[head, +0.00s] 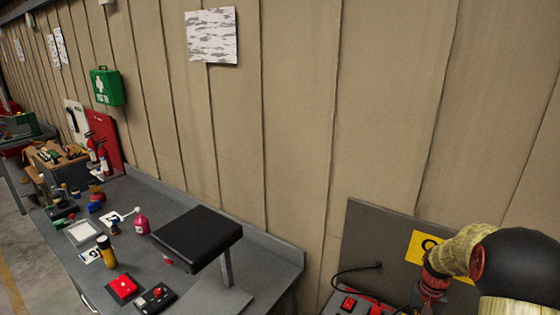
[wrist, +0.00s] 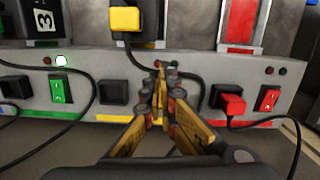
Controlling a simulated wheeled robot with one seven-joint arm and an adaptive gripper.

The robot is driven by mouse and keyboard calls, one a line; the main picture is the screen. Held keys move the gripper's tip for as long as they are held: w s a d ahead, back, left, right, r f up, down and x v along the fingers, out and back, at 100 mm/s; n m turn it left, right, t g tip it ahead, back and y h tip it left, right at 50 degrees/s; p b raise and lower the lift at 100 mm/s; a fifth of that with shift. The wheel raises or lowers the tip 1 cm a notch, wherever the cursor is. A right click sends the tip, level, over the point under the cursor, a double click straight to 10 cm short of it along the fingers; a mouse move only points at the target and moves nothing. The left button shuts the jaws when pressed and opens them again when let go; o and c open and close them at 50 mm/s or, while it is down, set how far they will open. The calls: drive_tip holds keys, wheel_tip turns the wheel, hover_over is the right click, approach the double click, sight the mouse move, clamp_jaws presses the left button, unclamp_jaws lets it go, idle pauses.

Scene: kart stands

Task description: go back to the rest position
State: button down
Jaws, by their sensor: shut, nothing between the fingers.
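My gripper (wrist: 160,95) shows in the wrist view with its yellow and dark fingers brought together, shut and empty. It is in front of a grey panel (wrist: 195,95) with switches, sockets and small lamps. In the head view my arm is at the lower right, and my gripper there (head: 432,290) is partly cut off by the bottom edge, over a unit with red switches (head: 348,303). Whether the fingertips touch the panel cannot be told.
In the head view a grey workbench (head: 185,270) holds a black padded stand (head: 196,236), a pink bottle (head: 141,224) and several small items.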

drive_tip(key=s+a+r+n+t+b, duration=0.3)
drive_tip(key=s+a+r+b, duration=0.2)
drive_tip(key=s+a+r, duration=0.3)
drive_tip(key=s+a+r+n+t+b, duration=0.3)
drive_tip(key=s+a+r+b, duration=0.2)
drive_tip(key=s+a+r, duration=0.4)
drive_tip(key=s+a, duration=0.4)
drive_tip(key=a, duration=0.3)
drive_tip(key=shift+s+a+r+t+h, duration=0.2)
drive_tip(key=shift+s+r+t+h, duration=0.1)
drive_tip(key=shift+s, duration=0.1)
drive_tip(key=shift+d, duration=0.1)
